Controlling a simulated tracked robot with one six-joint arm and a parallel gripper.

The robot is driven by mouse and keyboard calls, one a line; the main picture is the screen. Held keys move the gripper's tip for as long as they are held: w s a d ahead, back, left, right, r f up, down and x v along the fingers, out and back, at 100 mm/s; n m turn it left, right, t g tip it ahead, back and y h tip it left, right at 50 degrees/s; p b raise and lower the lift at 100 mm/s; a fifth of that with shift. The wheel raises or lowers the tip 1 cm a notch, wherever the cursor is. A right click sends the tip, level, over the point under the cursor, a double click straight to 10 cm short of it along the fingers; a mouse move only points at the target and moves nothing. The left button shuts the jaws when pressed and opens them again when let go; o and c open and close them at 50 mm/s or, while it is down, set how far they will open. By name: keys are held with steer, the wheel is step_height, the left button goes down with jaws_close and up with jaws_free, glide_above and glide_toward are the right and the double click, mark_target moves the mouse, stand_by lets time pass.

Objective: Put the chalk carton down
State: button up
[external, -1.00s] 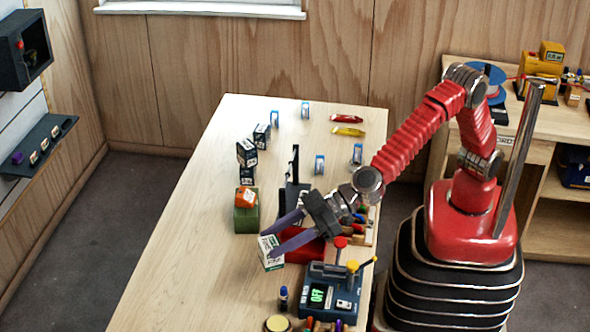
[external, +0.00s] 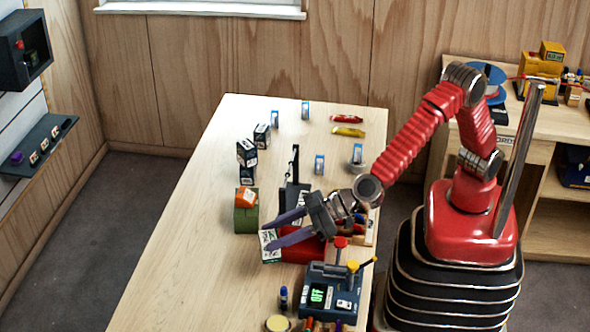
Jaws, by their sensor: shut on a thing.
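The chalk carton (external: 269,246) is a small white box with green print. My gripper (external: 273,231) has its purple fingers shut on it, over the wooden table. The carton is in front of the green block and at the left end of a red object (external: 303,250). I cannot tell whether its underside touches anything. The fingers hide part of the carton.
A green block (external: 246,217) with an orange box (external: 246,197) on top stands just behind the carton. Dark cartons (external: 247,155) stand farther back. A blue device (external: 331,291) reading OFF is at front right. The table's left front (external: 190,280) is bare.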

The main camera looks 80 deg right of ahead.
steer(key=shift+f, duration=2.75)
steer(key=shift+f, duration=0.1)
steer(key=shift+f, duration=1.75)
steer(key=o, duration=1.2)
steer(key=shift+f, duration=0.15)
steer(key=shift+s+d+r, duration=0.15)
steer(key=shift+s+r, duration=0.2)
steer(key=shift+s, duration=0.1)
steer(key=v, duration=1.1)
